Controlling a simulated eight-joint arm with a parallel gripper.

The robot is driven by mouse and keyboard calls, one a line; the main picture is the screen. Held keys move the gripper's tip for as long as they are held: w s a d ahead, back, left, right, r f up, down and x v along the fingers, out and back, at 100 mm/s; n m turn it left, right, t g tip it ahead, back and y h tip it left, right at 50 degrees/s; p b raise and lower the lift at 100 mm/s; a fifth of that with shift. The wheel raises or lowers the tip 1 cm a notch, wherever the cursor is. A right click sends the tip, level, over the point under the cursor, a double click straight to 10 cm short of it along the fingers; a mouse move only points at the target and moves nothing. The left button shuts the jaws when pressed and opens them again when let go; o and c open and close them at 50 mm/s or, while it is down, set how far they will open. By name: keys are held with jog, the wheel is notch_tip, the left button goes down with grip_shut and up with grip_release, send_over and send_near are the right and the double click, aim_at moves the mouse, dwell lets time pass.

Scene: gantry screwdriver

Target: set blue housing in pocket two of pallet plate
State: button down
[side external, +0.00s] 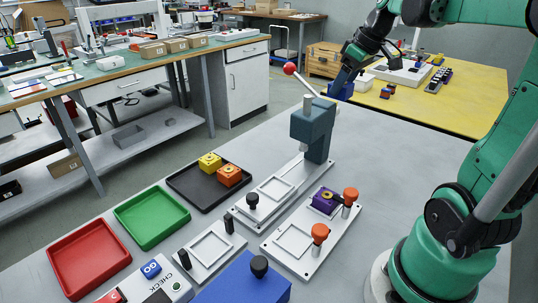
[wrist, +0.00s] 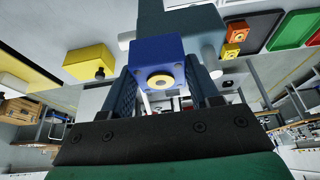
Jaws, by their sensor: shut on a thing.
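The blue housing (wrist: 157,52) is held between both fingers of my gripper (wrist: 163,85) in the wrist view. Its face with a yellow ring bore shows. In the side view my gripper (side external: 348,77) is high behind the press, with the blue housing (side external: 341,90) at its tip, partly hidden. The pallet plate (side external: 305,267) appears to be the white plate at right on the grey table. Its back pocket holds a purple housing (side external: 324,201); its front pocket (side external: 293,241) is empty. Which pocket is number two cannot be told.
Orange knobs (side external: 320,233) stand along the plate's right edge. A teal press (side external: 312,130) with a red-ball lever (side external: 290,69) rises behind it. A black tray (side external: 190,187) holds yellow and orange housings. Green (side external: 150,215) and red (side external: 88,260) trays are empty. A blue block (side external: 243,281) stands in front.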

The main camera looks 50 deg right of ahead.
jog(key=s+d, duration=0.2)
jog(key=d, duration=0.1)
send_near(340, 166)
jog(key=x, duration=0.6)
jog(key=shift+a, duration=0.1)
jog(key=shift+c, duration=1.1)
grip_release()
jog(key=shift+f, duration=0.1)
